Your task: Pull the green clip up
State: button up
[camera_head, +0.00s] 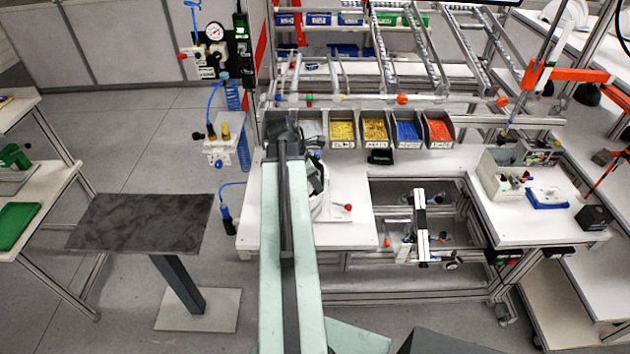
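My arm reaches up the picture from the bottom centre, and its dark end with my gripper (283,130) is over the left part of the white workbench, by the row of bins. The fingers are too small and dark to make out. A white rounded object (331,206), possibly a helmet shell, is on the bench just right of my arm and partly hidden by it. I cannot make out a green clip on it. A small green piece (308,98) shows on the horizontal rail behind the bins; I cannot tell whether it is the clip.
Grey bins with yellow (375,130), blue (408,131) and orange (438,131) parts line the bench's back edge. A dark-topped stand (140,222) is at left. A side table (510,226) with a box is at right. Grey floor is open at left.

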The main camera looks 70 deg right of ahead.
jog(key=shift+r, duration=0.1)
jog(key=p+v, duration=0.7)
jog(key=shift+a+r, duration=0.2)
jog(key=shift+r, duration=0.1)
jog(key=shift+w, duration=0.1)
